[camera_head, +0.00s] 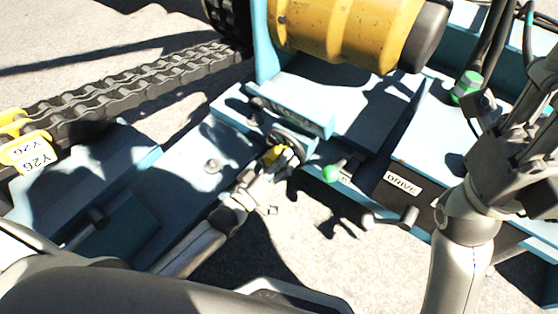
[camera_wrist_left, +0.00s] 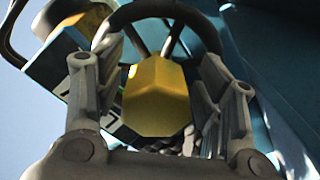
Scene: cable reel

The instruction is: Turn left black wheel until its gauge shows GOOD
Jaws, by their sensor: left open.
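The left black wheel (camera_head: 287,141) is on the light blue machine, in the middle of the head view. Its dark rim (camera_wrist_left: 168,10) arches across the top of the left wrist view, with spokes below. My left gripper (camera_head: 276,165) is at the wheel, its fingers open. In the left wrist view a yellow faceted piece (camera_wrist_left: 157,95) lies between the two fingers, with a gap visible beside it; I cannot tell whether either finger touches the rim. My right gripper (camera_head: 522,135) is at the right edge, apart from the wheel; its fingers are unclear. No gauge reading is legible.
A black-ended crank handle (camera_head: 408,216) projects near the DRIVE label (camera_head: 402,183). A yellow drum (camera_head: 345,30) is behind. A chain track (camera_head: 140,82) runs at left. Concrete ground (camera_head: 335,255) is open in front.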

